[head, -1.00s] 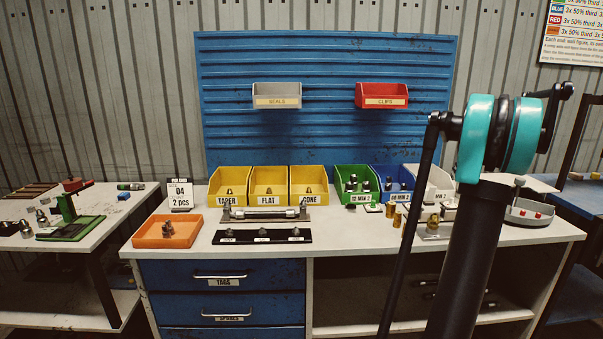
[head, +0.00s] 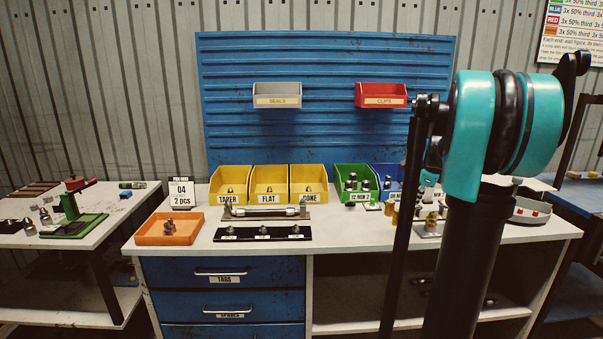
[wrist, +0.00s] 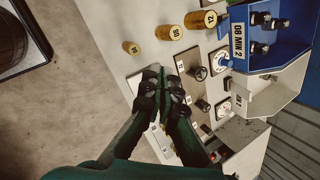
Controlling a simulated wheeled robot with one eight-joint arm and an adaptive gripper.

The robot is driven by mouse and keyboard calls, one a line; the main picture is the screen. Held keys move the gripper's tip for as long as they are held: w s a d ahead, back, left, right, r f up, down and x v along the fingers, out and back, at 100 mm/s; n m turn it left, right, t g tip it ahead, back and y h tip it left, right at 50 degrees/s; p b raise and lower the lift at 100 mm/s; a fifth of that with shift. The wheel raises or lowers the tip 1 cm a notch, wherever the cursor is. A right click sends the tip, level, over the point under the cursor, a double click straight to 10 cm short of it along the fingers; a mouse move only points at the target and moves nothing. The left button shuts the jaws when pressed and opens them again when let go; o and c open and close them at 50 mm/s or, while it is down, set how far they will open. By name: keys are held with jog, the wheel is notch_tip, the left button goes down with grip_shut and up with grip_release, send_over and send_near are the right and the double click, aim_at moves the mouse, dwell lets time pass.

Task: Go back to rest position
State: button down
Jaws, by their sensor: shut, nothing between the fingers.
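My gripper (wrist: 160,75) shows in the wrist view with its two dark fingers meeting at the tips and nothing between them. It is above the right part of the workbench, near brass cylinders (wrist: 170,33) and small gauges and knobs. In the head view my arm, with its large teal joint, rises in front of the right side of the bench. The gripper itself is largely hidden behind the arm there.
The workbench (head: 330,236) carries yellow bins (head: 269,185), a green bin (head: 357,182), an orange tray (head: 170,229) and a black strip (head: 262,234). A blue bin (wrist: 270,35) and a white bin (wrist: 262,90) are close right of my gripper. A side table (head: 100,212) stands left.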

jog(key=s+a+f+n, duration=0.6)
jog(key=s+n, duration=0.1)
jog(key=s, duration=0.3)
jog(key=s+a+f+n, duration=0.7)
jog(key=s+n, duration=0.1)
jog(key=s, duration=0.2)
jog(key=s+a+f+n, duration=0.6)
jog(key=s+n, duration=0.2)
jog(key=s, duration=0.2)
jog(key=shift+s+a+f+g, duration=0.35)
jog(key=shift+s+f+g, duration=0.05)
